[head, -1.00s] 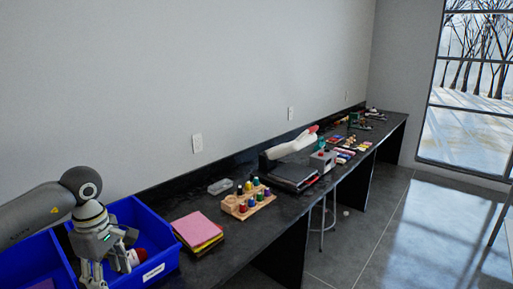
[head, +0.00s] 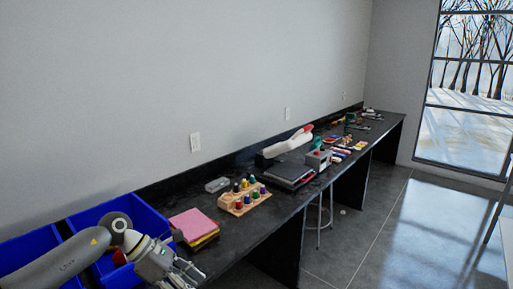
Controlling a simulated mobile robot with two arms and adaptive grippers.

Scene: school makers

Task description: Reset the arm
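My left arm comes in from the lower left in the head view. Its gripper (head: 182,277) is at the bottom edge, beside the front right of a blue bin (head: 152,214) and over the table's front part. The fingers look spread and I see nothing held between them; their tips are close to the picture's lower edge. A small red item (head: 119,258) shows behind the wrist, in the bin, mostly hidden by my arm. My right arm is not in view.
A second blue bin (head: 32,243) is at the left. A stool (head: 322,220) stands below. Open floor lies to the right.

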